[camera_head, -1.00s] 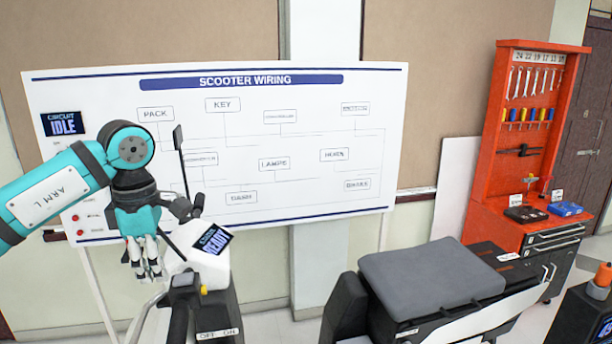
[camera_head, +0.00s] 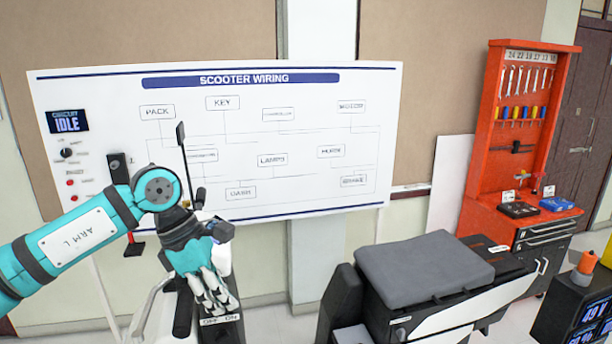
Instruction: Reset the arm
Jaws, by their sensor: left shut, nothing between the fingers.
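My left arm, marked ARM L, comes in from the left. Its teal left gripper (camera_head: 216,298) is shut and empty, pointing down in front of the scooter's handlebar area, just above the OFF/ON label (camera_head: 219,320). The gripper and wrist hide most of the white scooter head and its display. The scooter's grey seat (camera_head: 425,268) is to the right of the gripper, clear of it. My right gripper does not show.
A SCOOTER WIRING board (camera_head: 300,185) with a CIRCUIT IDLE display (camera_head: 67,121) stands behind. An orange tool cabinet (camera_head: 480,187) with wrenches and screwdrivers is at the right. A black unit with a lit readout (camera_head: 590,312) is at the lower right.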

